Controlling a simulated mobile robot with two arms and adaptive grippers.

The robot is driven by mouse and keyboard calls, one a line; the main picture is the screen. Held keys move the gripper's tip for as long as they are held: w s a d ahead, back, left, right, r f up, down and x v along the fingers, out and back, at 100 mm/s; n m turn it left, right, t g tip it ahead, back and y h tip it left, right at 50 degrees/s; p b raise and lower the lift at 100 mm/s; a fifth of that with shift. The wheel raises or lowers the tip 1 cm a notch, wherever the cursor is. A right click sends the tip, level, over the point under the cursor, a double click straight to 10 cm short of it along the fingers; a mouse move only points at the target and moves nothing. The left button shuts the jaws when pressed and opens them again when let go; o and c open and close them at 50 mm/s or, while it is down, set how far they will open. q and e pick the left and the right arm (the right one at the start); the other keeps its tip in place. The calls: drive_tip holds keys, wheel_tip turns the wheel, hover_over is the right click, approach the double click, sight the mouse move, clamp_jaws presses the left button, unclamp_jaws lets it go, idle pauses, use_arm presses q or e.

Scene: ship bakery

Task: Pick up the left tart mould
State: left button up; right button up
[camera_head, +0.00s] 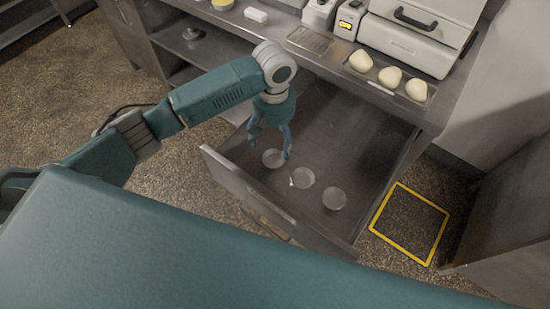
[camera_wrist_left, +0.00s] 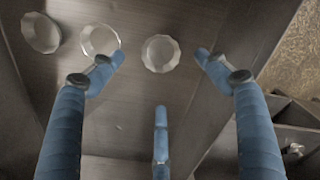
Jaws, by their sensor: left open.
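Three round, pale tart moulds lie in a row on the floor of the open drawer (camera_head: 340,140). The left tart mould (camera_head: 272,158) is below my left gripper (camera_head: 269,149), whose blue fingers are spread open and point down. In the left wrist view this mould (camera_wrist_left: 161,54) shows between the two upper fingertips of the gripper (camera_wrist_left: 161,60), with the third finger below it. No hold on it shows. The middle mould (camera_head: 302,177) and the right mould (camera_head: 334,198) lie farther right. My right gripper is not in view.
The drawer's front panel (camera_head: 265,203) stands close to the left mould. The counter above holds a tray (camera_head: 380,90) with three dough pieces (camera_head: 390,77) and a pale machine (camera_head: 410,40). A yellow square outline (camera_head: 379,232) marks the floor to the right.

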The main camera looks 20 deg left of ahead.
sight(274, 161)
use_arm(q)
wheel_tip(274, 161, down, 9)
drive_tip(key=shift+f, duration=0.1)
idle(0.4)
drive_tip(key=shift+c, duration=0.5)
drive_tip(key=c, duration=0.8)
